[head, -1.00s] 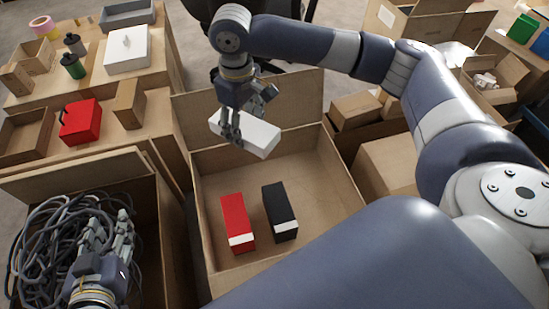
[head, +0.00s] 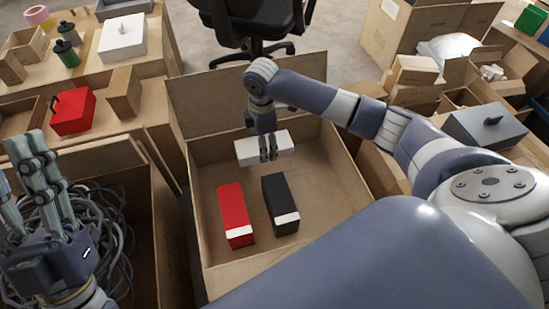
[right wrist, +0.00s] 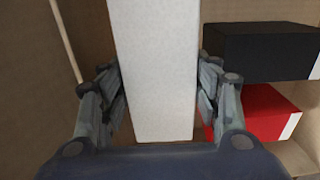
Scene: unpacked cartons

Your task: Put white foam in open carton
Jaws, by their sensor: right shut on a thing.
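The white foam (head: 246,150) is a plain white block, also large in the right wrist view (right wrist: 152,75). My right gripper (head: 268,153) is shut on it, with fingers on both long sides in the wrist view. The foam is over the back part of the open carton (head: 215,264), behind a red box (head: 233,208) and a black box (head: 279,195) that stand on its floor. I cannot tell whether the foam touches the floor. My left gripper (head: 28,168) is at the left, fingers up and spread, empty.
A carton of grey cables (head: 100,225) stands left of the open carton. A table (head: 80,82) behind it holds a red toolbox (head: 72,112), bottles and a white box. More cartons crowd the right. The open carton's floor is bare around the two boxes.

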